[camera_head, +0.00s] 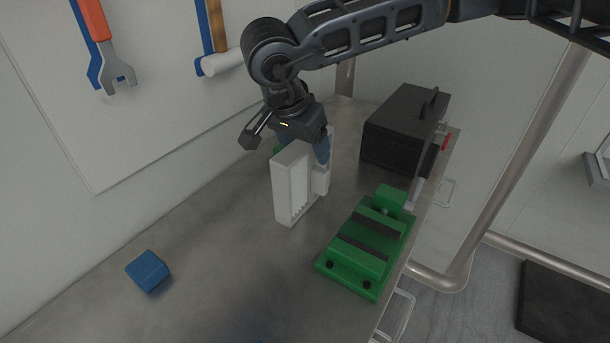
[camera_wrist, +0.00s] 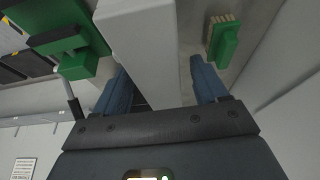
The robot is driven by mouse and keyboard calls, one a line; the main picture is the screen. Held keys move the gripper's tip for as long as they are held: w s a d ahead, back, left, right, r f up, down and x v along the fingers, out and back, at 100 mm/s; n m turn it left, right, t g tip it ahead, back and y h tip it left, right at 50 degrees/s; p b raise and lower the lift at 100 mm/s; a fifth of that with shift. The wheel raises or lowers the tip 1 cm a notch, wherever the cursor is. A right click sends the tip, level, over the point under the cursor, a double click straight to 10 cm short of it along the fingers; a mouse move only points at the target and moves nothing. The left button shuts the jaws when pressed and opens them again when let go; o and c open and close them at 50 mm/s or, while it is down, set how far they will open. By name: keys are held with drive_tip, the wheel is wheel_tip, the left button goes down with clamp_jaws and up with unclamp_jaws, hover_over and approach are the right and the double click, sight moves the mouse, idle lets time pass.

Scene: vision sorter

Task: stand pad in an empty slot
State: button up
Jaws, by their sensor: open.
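A white upright block (camera_head: 291,186), with a recessed face and a row of small notches low on it, stands on the metal bench under my gripper (camera_head: 322,152). In the wrist view the white block (camera_wrist: 140,45) lies between the two blue fingers of my gripper (camera_wrist: 162,88). The fingers are apart, one on each side of it; I cannot tell whether either touches. A green piece with pale bristles or pins (camera_wrist: 224,40) is beside the right finger; a bit of green (camera_head: 279,149) shows behind the block. I cannot tell which thing is the pad, and no empty slot shows clearly.
A green vise (camera_head: 368,245) stands close to the right of the white block. A black box (camera_head: 404,125) is behind it at the bench's right edge. A blue cube (camera_head: 148,271) lies at the lower left. The bench (camera_head: 215,225) between cube and block is clear.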

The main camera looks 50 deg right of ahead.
idle(0.5)
clamp_jaws()
idle(0.5)
